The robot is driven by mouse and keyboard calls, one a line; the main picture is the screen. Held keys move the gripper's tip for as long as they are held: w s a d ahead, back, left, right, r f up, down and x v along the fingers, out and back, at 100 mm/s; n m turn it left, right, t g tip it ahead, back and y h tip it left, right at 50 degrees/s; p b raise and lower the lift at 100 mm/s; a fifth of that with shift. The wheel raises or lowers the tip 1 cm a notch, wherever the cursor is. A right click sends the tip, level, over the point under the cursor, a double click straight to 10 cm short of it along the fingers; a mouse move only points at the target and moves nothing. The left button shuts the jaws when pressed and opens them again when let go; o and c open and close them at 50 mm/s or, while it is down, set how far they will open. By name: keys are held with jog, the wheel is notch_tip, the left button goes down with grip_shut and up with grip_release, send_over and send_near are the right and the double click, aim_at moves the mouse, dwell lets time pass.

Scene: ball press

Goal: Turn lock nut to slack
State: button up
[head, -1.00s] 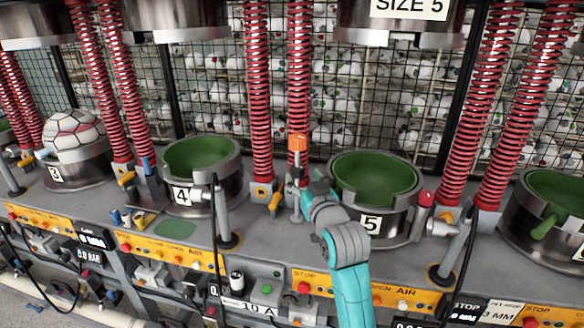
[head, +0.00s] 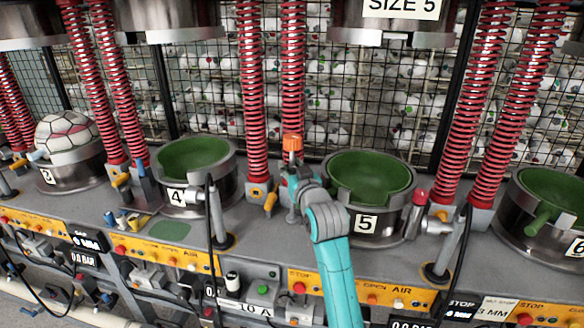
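A small orange block (head: 292,144) tops an upright fitting between the red springs and the left side of press 5. I cannot tell for sure which part is the lock nut. My teal arm reaches up from the bottom, and its end with my gripper (head: 291,187) is at the fitting, just below the orange block. The arm's end hides most of the fitting's lower part. The fingers are too small and covered to show whether they are open or shut, or touching anything.
Press 5's green-lined cup (head: 368,175) stands close to the right of my arm's end. Press 4's cup (head: 196,158) is further left. Red springs (head: 293,60) rise behind. A button panel (head: 385,294) runs along the front.

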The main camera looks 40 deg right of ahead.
jog(key=shift+c, duration=0.9)
jog(key=shift+d+n+y, duration=0.1)
jog(key=shift+n+y, duration=0.2)
jog(key=shift+y, duration=0.1)
jog(key=shift+n+t+y, duration=0.7)
jog(key=shift+n+y, duration=0.7)
jog(key=shift+y, duration=0.8)
jog(key=shift+n+y, duration=0.6)
jog(key=shift+y, duration=0.3)
jog(key=o, duration=1.2)
